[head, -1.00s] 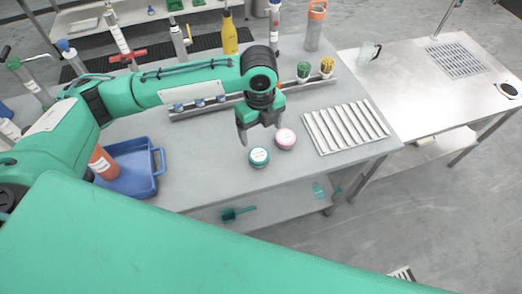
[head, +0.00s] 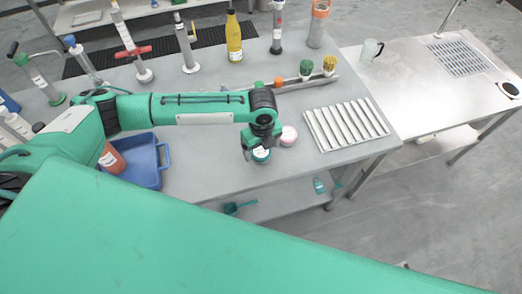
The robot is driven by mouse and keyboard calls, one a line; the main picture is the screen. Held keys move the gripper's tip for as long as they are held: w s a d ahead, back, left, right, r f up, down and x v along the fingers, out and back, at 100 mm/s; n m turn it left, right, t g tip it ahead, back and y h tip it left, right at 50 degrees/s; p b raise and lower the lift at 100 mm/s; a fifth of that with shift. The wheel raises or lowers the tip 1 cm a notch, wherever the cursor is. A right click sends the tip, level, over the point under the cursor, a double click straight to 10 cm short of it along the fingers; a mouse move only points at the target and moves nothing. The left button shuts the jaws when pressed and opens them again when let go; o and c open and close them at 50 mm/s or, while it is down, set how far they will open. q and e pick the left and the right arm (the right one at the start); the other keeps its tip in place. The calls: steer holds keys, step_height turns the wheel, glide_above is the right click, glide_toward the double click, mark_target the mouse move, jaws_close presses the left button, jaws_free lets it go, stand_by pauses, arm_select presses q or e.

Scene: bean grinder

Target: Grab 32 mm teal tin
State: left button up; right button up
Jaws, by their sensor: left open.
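The teal tin (head: 261,155) is a small round tin with a white label on its lid, standing on the grey table near its front edge. My left gripper (head: 261,152) is open, pointing down over the teal tin, with its fingers at the tin's sides. The fingers partly cover the tin, and I cannot tell whether they touch it. A pink tin (head: 289,136) stands just right of and behind the teal one, close to the gripper. My right gripper is not in view.
A ribbed light tray (head: 345,126) lies right of the tins. A blue bin (head: 145,163) with an orange-red container (head: 111,158) stands at left. A rail (head: 300,84) with green and yellow-topped items runs behind. Several upright tools and a yellow bottle (head: 234,38) stand farther back.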

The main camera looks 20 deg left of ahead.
arm_select(q)
steer(key=shift+f, duration=0.7)
steer(key=c, duration=0.9)
steer(key=shift+c, duration=1)
steer(key=shift+r, duration=0.1)
